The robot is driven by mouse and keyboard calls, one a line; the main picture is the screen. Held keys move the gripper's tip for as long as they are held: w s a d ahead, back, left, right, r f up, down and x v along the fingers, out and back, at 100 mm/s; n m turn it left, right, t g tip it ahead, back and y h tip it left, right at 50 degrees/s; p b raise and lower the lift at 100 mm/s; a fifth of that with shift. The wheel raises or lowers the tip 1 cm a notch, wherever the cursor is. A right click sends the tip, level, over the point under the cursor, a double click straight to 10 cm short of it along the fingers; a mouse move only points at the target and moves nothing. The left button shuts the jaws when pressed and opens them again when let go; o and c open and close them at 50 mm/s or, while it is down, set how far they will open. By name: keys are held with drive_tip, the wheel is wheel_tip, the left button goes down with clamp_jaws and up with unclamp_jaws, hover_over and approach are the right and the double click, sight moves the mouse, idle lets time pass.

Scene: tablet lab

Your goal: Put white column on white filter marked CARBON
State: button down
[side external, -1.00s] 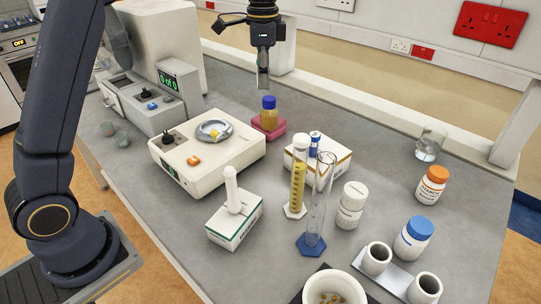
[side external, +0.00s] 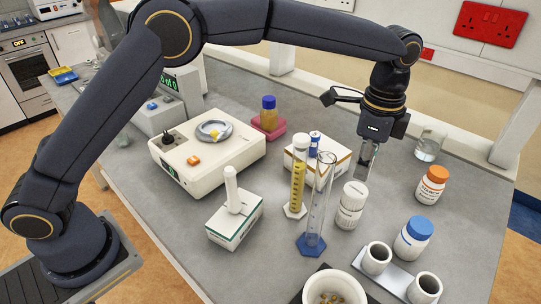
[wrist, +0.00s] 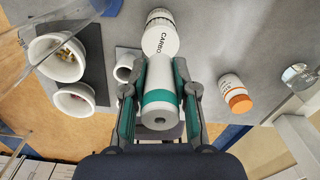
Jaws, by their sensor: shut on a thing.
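My gripper (side external: 367,155) is shut on the white column (wrist: 160,72), a pale cylinder with a teal band and a small hole in its near end. In the side view the column is mostly hidden between the fingers. The white filter marked CARBON (wrist: 160,38) lies beyond the column's far end in the wrist view, its lettering partly visible. In the side view the white filter (side external: 349,207) stands upright on the bench, below and slightly left of my gripper. The column appears above it; I cannot tell whether they touch.
A tall glass cylinder (side external: 317,205) with a blue base stands close left of the filter. The orange-capped bottle (side external: 432,185) and blue-capped bottle (side external: 413,238) are to its right. A white box (side external: 340,165) lies behind. White cups (side external: 377,258) stand in front.

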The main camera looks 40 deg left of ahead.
sight(357, 191)
drive_tip(key=shift+f, duration=2.15)
drive_tip(key=shift+f, duration=0.1)
drive_tip(key=c, duration=0.9)
unclamp_jaws()
